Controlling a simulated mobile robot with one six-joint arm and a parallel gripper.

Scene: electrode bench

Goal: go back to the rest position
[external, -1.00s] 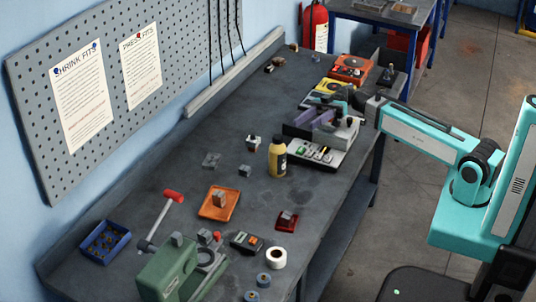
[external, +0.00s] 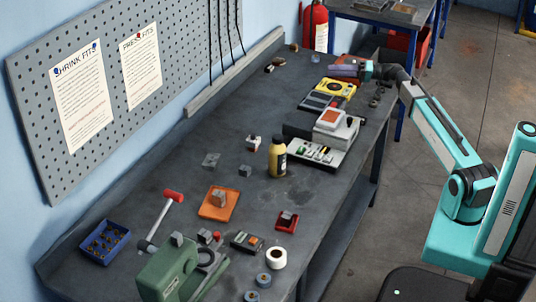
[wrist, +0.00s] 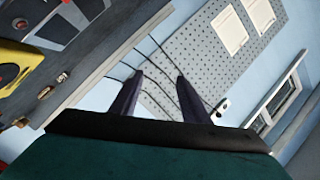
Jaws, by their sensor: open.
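My gripper (external: 342,70) is over the far end of the dark workbench (external: 225,125), with its purplish fingers pointing left in the external view. In the wrist view its two dark fingers (wrist: 156,80) stand apart with nothing between them. Behind them are the grey pegboard (wrist: 195,60) and hanging cables. My arm reaches from the right, its elbow bent upward beyond the bench edge. The gripper partly hides what lies at the bench's far end, including the orange instrument there.
A white device with an orange top (external: 333,121), a yellow multimeter (external: 335,88) and a yellow bottle (external: 278,157) stand on the bench.

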